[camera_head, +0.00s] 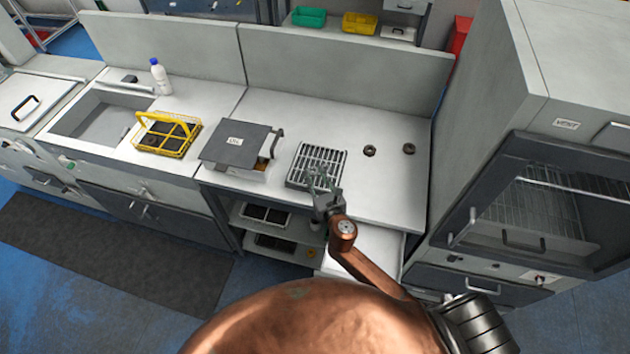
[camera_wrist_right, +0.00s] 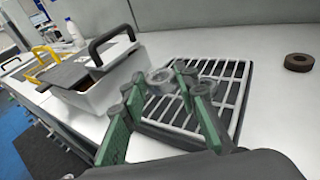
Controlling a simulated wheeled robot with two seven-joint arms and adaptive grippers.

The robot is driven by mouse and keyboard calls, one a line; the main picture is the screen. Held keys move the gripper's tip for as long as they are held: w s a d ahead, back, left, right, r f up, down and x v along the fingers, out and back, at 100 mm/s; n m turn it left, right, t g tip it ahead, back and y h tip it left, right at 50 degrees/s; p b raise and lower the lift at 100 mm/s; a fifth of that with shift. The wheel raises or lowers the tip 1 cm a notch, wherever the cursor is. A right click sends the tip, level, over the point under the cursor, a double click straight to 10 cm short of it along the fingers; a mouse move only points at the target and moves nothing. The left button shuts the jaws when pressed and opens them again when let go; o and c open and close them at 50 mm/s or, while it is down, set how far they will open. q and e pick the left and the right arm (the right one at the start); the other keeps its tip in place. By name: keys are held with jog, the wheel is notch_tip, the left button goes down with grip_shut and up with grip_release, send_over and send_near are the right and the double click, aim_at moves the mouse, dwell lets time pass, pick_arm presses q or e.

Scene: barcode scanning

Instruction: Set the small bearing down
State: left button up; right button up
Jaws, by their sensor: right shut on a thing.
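The small bearing (camera_wrist_right: 160,77) is a grey metal ring in the right wrist view. My right gripper (camera_head: 317,174) is shut on it, with green-padded fingers on either side. The bearing is over or at the left part of a slatted metal rack (camera_head: 299,178) on the bench; whether it touches the slats I cannot tell. The rack also shows in the right wrist view (camera_wrist_right: 235,91). In the head view the bearing is too small to make out between the fingers. My left gripper is not in view.
Two dark rings (camera_head: 369,150) (camera_head: 409,148) lie on the bench right of the rack. Left of it stand a white box with a dark lid (camera_head: 232,141), a yellow wire basket (camera_head: 182,148) and a sink (camera_head: 97,122). A tall cabinet (camera_head: 487,140) bounds the right side.

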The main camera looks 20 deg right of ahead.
aim_at(315, 182)
jog(key=shift+w+d+f+b, duration=0.25)
jog(key=shift+w+f+b, duration=0.15)
jog(key=shift+w+f, duration=0.5)
jog(key=shift+f+b, duration=0.85)
jog(key=shift+f, duration=0.9)
jog(key=shift+d, duration=0.1)
jog(key=shift+f, duration=0.2)
jog(key=o, duration=0.9)
jog(key=shift+r, duration=0.1)
